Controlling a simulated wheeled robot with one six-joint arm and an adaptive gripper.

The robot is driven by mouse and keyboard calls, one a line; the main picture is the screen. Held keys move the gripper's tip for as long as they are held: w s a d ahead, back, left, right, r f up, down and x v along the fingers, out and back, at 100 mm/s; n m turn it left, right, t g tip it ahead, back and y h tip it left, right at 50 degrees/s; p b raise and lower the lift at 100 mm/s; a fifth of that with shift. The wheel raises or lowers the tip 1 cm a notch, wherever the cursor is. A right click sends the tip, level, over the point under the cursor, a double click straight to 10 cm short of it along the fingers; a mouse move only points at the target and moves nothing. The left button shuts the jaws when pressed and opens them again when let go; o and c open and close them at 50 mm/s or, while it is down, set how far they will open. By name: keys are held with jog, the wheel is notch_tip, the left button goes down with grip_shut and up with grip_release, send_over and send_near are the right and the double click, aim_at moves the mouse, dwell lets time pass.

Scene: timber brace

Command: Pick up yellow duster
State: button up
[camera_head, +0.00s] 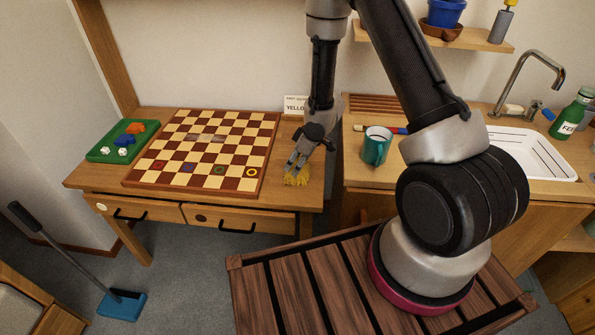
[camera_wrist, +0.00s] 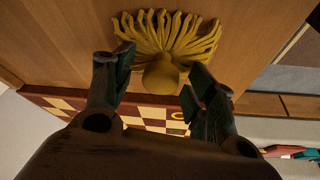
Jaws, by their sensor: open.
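The yellow duster (camera_head: 297,179) lies on the wooden desk, right of the checkered board, close to the desk's front right. In the wrist view the duster (camera_wrist: 168,40) shows a fringe of yellow strands and a rounded yellow knob. My gripper (camera_head: 297,160) points down over the duster and partly covers it in the head view. In the wrist view my gripper (camera_wrist: 155,75) is open, with one finger on each side of the knob. I cannot tell whether the fingers touch it.
The checkered board (camera_head: 210,150) lies left of my gripper, with a green tray (camera_head: 100,152) beyond it. A teal mug (camera_head: 376,148) stands on the counter to the right, near a white sink tray (camera_head: 525,155). A small sign (camera_head: 294,104) stands behind my gripper.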

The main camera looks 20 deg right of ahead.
aim_at(297, 160)
jog(key=c, duration=1.1)
jog(key=shift+c, duration=0.2)
jog(key=shift+r, duration=0.15)
notch_tip(297, 160, up, 10)
jog(key=shift+f, duration=0.1)
